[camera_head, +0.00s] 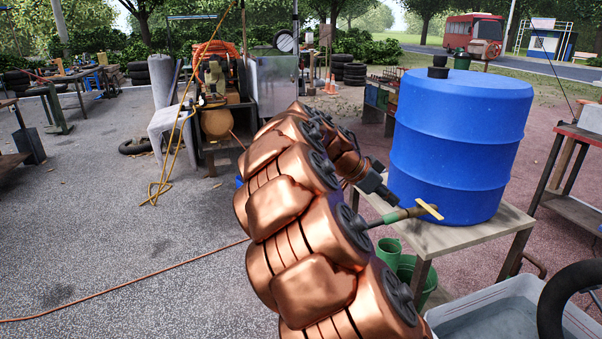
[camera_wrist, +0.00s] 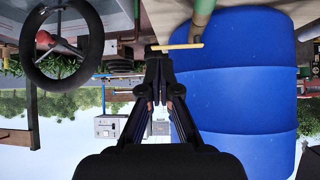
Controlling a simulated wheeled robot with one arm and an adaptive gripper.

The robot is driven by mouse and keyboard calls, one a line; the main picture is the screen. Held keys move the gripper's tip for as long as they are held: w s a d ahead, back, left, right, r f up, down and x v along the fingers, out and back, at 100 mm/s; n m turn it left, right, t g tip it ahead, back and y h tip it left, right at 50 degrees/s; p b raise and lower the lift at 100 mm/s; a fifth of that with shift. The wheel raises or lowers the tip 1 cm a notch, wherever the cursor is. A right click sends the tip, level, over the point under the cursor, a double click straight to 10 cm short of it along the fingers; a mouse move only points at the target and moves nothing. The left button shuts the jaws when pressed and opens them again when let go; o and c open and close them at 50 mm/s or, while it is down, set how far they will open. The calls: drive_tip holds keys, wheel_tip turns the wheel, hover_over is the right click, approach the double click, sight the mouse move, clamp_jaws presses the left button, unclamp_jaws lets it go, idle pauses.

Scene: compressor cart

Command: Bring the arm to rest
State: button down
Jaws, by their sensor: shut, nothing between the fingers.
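My copper-coloured arm reaches up through the middle of the head view and bends over toward the barrel. My gripper (camera_head: 392,200) is at its end, dark, small and partly hidden by the arm. In the wrist view my gripper (camera_wrist: 158,58) shows with its fingers together and nothing between them. The blue barrel (camera_head: 458,130) stands beside it on a table (camera_head: 480,232). A tap with a yellow handle (camera_head: 430,210) sits low near the barrel, close to my fingertips in the picture. The handle also shows in the wrist view (camera_wrist: 178,47); I cannot tell whether they touch.
Green containers (camera_head: 389,252) stand below the tap. An orange hose (camera_head: 130,285) crosses the ground. The paved ground at left is largely clear. The compressor cart (camera_head: 215,115) stands behind.

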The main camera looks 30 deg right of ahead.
drive_tip(key=s+a+n+y+p, duration=0.3)
drive_tip(key=s+a+n, duration=0.4)
drive_tip(key=a, duration=0.5)
drive_tip(key=s+a+f+n+t+y+p, duration=0.1)
drive_tip(key=s+a+n+y+p, duration=0.2)
drive_tip(key=s+a+n, duration=0.4)
drive_tip(key=s+a+f+n+y+p, duration=0.1)
drive_tip(key=s+a+n+y+p, duration=0.2)
drive_tip(key=s+a+n, duration=0.5)
drive_tip(key=a, duration=1)
drive_tip(key=shift+s+a+t+p, duration=0.3)
drive_tip(key=shift+a, duration=0.1)
drive_tip(key=shift+d, duration=0.1)
